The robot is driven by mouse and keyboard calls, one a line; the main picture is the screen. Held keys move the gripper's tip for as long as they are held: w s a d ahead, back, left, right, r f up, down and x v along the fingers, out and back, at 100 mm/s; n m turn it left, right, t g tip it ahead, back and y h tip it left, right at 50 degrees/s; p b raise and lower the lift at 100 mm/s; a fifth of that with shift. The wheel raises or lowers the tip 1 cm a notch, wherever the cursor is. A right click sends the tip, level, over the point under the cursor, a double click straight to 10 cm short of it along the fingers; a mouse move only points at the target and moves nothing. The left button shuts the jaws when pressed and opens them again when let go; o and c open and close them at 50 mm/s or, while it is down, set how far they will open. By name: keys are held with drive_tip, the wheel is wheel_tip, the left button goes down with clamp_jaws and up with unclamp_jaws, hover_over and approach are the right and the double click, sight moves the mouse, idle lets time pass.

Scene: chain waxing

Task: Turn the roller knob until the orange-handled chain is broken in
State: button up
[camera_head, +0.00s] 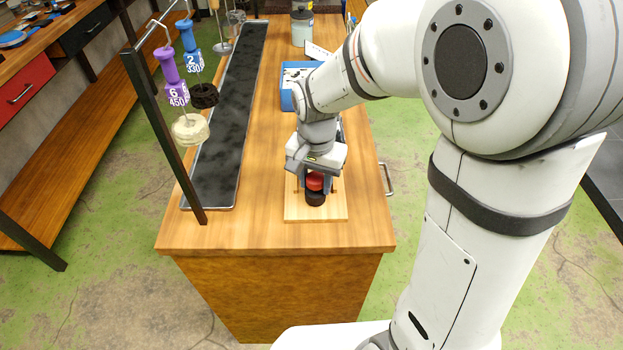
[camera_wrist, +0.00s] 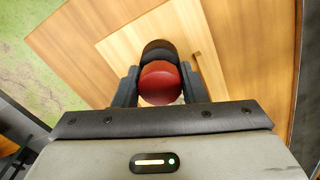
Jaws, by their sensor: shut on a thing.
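A red roller knob (camera_wrist: 159,83) sits between the two fingers of my gripper (camera_wrist: 160,88) in the wrist view, with a dark round part (camera_wrist: 158,47) beside it. In the head view my gripper (camera_head: 316,180) points down over the light wooden board (camera_head: 331,212) at the near end of the bench. It is shut on the red knob (camera_head: 315,182), just above the dark round part (camera_head: 315,198). No orange-handled chain can be made out in either view; my arm and gripper hide part of the roller area.
A rail at the left carries a purple handle (camera_head: 167,66) and a blue handle (camera_head: 187,36) with hanging chains. A long dark mat (camera_head: 226,120) lies along the bench's left side. A blue tray (camera_head: 287,100) and a grey container (camera_head: 302,28) stand behind my gripper.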

drive_tip(key=m, duration=0.3)
drive_tip(key=shift+m, duration=0.4)
drive_tip(key=n, duration=0.8)
drive_tip(key=shift+n, duration=0.4)
drive_tip(key=n, duration=0.3)
drive_tip(key=shift+n, duration=0.4)
drive_tip(key=n, duration=0.4)
drive_tip(key=o, duration=1.1)
drive_tip(key=shift+o, duration=0.2)
